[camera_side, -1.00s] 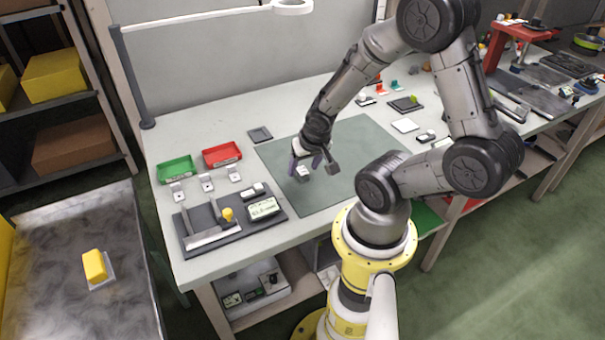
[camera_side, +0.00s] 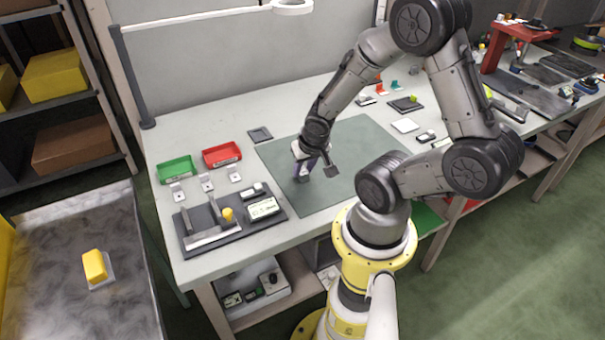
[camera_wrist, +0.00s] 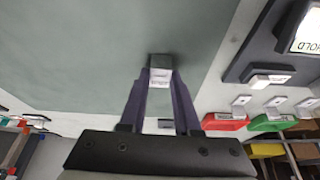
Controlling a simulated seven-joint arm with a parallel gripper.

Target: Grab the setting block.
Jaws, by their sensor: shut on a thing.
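The setting block is a small grey block with a pale face; in the wrist view the block (camera_wrist: 160,62) sits between my two purple fingertips. My gripper (camera_wrist: 160,76) is shut on it, with a finger against each side. In the side view my gripper (camera_side: 304,174) points down over the left part of the green mat (camera_side: 345,185). The block is mostly hidden there by the fingers, and I cannot tell whether it still rests on the mat.
Left of the mat stand a dark fixture plate (camera_side: 205,240) with a yellow knob and a small display (camera_side: 263,208). A green bin (camera_side: 175,169) and a red bin (camera_side: 221,155) stand behind it. The mat around my gripper is clear.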

